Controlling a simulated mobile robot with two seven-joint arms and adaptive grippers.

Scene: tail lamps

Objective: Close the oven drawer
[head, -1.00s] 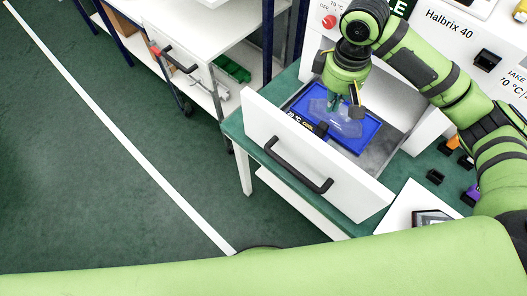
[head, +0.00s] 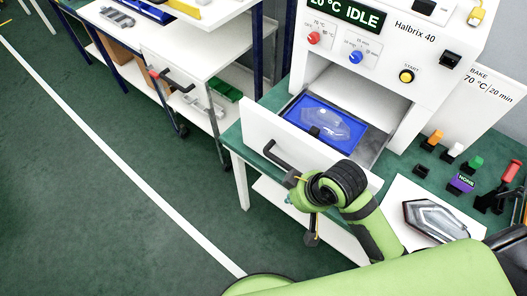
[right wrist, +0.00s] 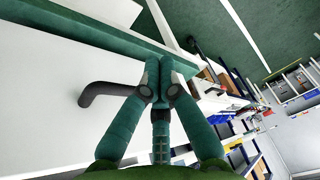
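The oven drawer (head: 262,122) is pulled out below the white oven's opening, its white front facing the lower left. Its black handle (head: 262,151) shows in part; my right gripper (head: 298,194) covers the right end. In the drawer lies a blue tray (head: 356,142) with a clear lamp cover (head: 325,122). In the right wrist view, the teal fingers of my right gripper (right wrist: 165,68) come together at the tips, with the handle (right wrist: 97,92) running behind them from the left. I see nothing held between them; contact with the front is unclear. My left gripper is out of view.
The oven (head: 398,52) shows IDLE on its display. To the right, the green bench holds several coloured pieces and a grey lamp part (head: 435,217) on a white sheet. A white cart (head: 205,75) stands left, with open floor in front.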

